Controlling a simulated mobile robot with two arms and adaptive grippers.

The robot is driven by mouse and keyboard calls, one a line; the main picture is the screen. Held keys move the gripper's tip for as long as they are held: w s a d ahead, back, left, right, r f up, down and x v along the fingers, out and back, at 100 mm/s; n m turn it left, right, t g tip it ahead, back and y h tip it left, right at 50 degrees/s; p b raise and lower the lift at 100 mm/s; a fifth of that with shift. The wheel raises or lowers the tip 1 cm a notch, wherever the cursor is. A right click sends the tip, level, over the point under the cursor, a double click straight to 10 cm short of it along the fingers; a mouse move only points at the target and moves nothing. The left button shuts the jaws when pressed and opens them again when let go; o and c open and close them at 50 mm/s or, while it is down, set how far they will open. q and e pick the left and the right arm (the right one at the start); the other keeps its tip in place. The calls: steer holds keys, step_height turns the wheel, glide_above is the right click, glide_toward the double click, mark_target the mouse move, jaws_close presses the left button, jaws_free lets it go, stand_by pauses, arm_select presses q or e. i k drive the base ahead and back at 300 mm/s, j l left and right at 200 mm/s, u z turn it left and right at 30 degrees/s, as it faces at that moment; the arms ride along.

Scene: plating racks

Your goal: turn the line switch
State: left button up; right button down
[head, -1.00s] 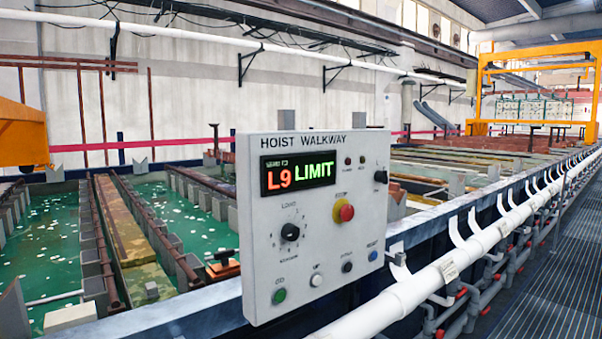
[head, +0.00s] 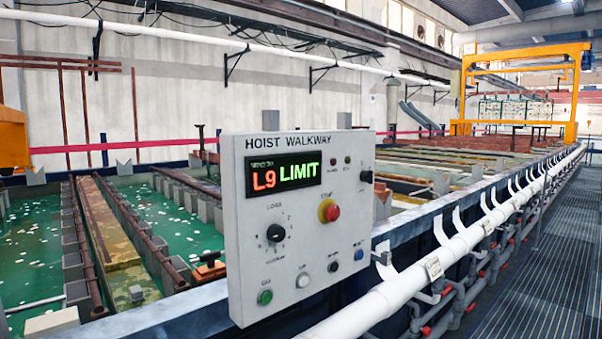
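A light grey control panel headed HOIST WALKWAY (head: 345,260) stands in the middle of the head view. A black rotary knob (head: 275,233) with small marks around it sits at its lower left. A second black knob (head: 366,177) is at the upper right edge. The lettering by both is too small to read surely, so I cannot tell which is the line switch. The display (head: 290,176) reads L9 in red and LIMIT in green. A red button on a yellow collar (head: 330,211) sits right of the larger knob. Neither of my grippers is in view.
A white pipe (head: 465,243) runs alongside, and a grated walkway (head: 535,270) is clear at right.

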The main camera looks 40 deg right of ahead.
mark_target(365, 176)
steer(key=z, duration=1.55)
